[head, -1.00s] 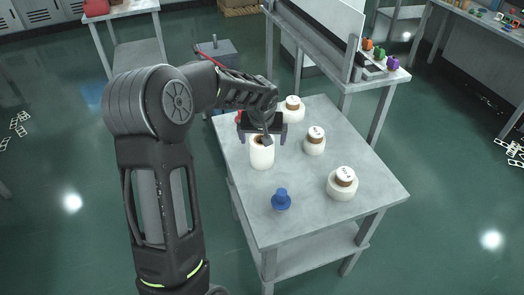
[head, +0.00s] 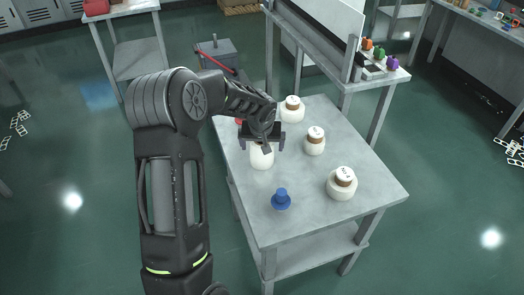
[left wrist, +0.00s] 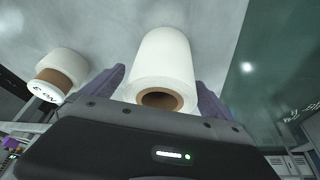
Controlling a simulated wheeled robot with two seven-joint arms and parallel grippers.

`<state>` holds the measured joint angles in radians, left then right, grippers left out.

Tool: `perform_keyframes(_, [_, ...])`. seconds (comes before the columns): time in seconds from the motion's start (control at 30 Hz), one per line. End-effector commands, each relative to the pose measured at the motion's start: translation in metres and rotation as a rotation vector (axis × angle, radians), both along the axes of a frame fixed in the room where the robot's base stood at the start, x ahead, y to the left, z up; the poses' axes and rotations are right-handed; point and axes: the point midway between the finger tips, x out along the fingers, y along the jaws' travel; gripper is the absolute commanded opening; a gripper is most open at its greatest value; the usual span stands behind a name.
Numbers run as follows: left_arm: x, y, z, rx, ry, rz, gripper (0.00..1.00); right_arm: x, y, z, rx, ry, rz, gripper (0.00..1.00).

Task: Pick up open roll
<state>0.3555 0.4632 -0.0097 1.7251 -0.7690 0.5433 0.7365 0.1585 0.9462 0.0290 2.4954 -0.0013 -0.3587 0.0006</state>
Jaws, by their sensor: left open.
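A tall white roll (head: 262,158) with a brown core stands upright on the near left part of the grey table. My left gripper (head: 262,146) is directly over its top, with its jaws open and a finger on either side. In the left wrist view the roll (left wrist: 163,62) shows between the two purple-grey fingers, its hollow brown core end facing the palm. I see no clear contact, and the gripper hides the roll's top in the head view. My right gripper is not in view.
Three squatter white rolls with brown cores stand on the table: at the back (head: 292,112), middle (head: 315,144) and right (head: 341,187). A blue hat-shaped piece (head: 281,201) stands near the front. A red object (head: 239,121) is partly hidden behind my gripper. The table's right side (head: 370,160) is clear.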

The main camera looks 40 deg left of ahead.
Motion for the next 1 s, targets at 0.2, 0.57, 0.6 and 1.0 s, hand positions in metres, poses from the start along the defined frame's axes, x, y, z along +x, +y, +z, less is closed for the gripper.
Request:
perform_keyframes(0.2, [-0.0001, 0.0000, 0.0002, 0.000, 0.000, 0.000, 0.89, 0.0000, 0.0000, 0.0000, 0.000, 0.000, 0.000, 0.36])
perform_keyframes(0.57, [-0.0001, 0.0000, 0.0002, 0.000, 0.000, 0.000, 0.60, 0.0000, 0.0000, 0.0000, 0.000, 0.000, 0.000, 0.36])
perform_keyframes(0.6, [-0.0001, 0.0000, 0.0002, 0.000, 0.000, 0.000, 0.57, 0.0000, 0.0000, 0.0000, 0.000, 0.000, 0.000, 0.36])
perform_keyframes(1.0, [0.0002, 0.0000, 0.0005, 0.001, -0.001, 0.000, 0.25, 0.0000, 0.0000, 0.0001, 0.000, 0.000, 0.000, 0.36])
